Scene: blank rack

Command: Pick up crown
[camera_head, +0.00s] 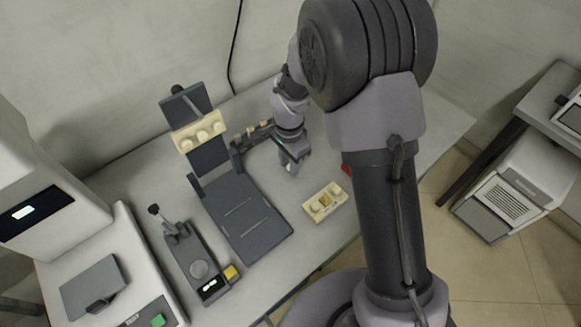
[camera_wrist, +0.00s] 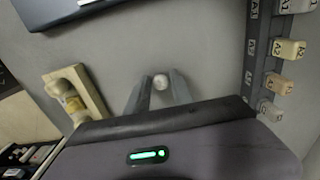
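A small whitish crown (camera_wrist: 161,82) shows in the wrist view between the two fingers of my gripper (camera_wrist: 160,80). The fingers stand apart on either side of it, with a narrow gap visible at each side. In the head view my gripper (camera_head: 292,165) points down over the table, right of the blank rack, and a small pale piece shows at its tips. I cannot tell whether the crown touches the table.
A beige block (camera_head: 325,203) with several pieces lies front right of my gripper; it also shows in the wrist view (camera_wrist: 92,90). The rack (camera_wrist: 254,60) with labelled blanks stands close by. A dark stand (camera_head: 240,220) is to the left. Bare table lies around the gripper.

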